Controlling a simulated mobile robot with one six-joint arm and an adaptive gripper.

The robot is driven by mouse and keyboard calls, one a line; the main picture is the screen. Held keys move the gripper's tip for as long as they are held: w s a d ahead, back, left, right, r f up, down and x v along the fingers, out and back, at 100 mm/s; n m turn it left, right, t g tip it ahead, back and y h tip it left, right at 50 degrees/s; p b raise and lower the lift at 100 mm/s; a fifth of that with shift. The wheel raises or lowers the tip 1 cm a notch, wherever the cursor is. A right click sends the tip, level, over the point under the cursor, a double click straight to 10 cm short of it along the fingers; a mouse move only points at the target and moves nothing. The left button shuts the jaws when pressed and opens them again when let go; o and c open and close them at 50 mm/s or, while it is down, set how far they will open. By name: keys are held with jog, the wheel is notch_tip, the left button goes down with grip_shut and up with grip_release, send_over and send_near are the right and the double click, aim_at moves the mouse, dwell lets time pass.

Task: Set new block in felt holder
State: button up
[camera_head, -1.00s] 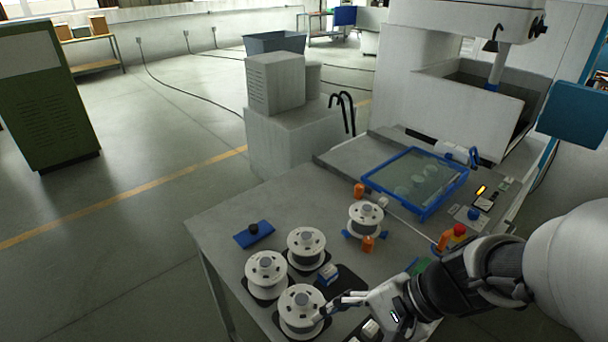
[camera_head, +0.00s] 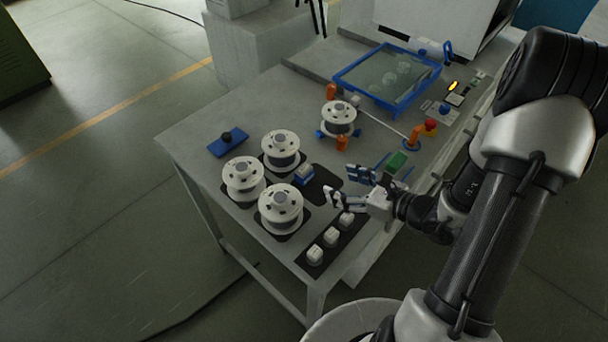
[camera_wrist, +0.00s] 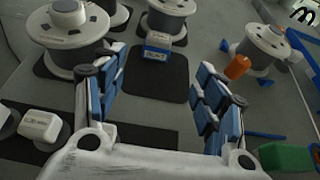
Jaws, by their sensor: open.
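My gripper (camera_head: 346,186) is open and empty above the table, pointing left. In the wrist view its blue-padded fingers (camera_wrist: 160,75) stand wide apart with nothing between them. Small white blocks lie in a row on a dark strip (camera_head: 298,262) at the front edge: one (camera_head: 314,256), one (camera_head: 331,236) and one (camera_head: 346,218) just below my gripper. A lettered white block (camera_wrist: 40,127) shows at lower left in the wrist view. A small blue-and-white piece (camera_head: 304,173) sits on a dark pad (camera_head: 327,183) left of my fingertips. I cannot tell which piece is the felt holder.
White spools stand at left (camera_head: 243,180), back (camera_head: 281,150) and front (camera_head: 280,208). Another spool (camera_head: 338,118) stands between orange posts. A green block (camera_head: 397,161) lies behind my gripper. A blue-framed tray (camera_head: 345,80) and a blue plate with a black knob (camera_head: 228,144) are farther back.

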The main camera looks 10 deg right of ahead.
aim_at(308, 172)
jog(key=b+x, duration=0.1)
jog(key=x, duration=0.5)
jog(key=shift+a, duration=0.1)
jog(key=b+x, duration=0.1)
jog(key=x, duration=0.4)
jog(key=shift+w+a+r+b, duration=0.1)
jog(key=shift+a+r+b, duration=0.1)
jog(key=shift+b, duration=0.1)
jog(key=shift+c, duration=0.5)
jog(key=c, duration=1.1)
jog(key=shift+c, duration=0.2)
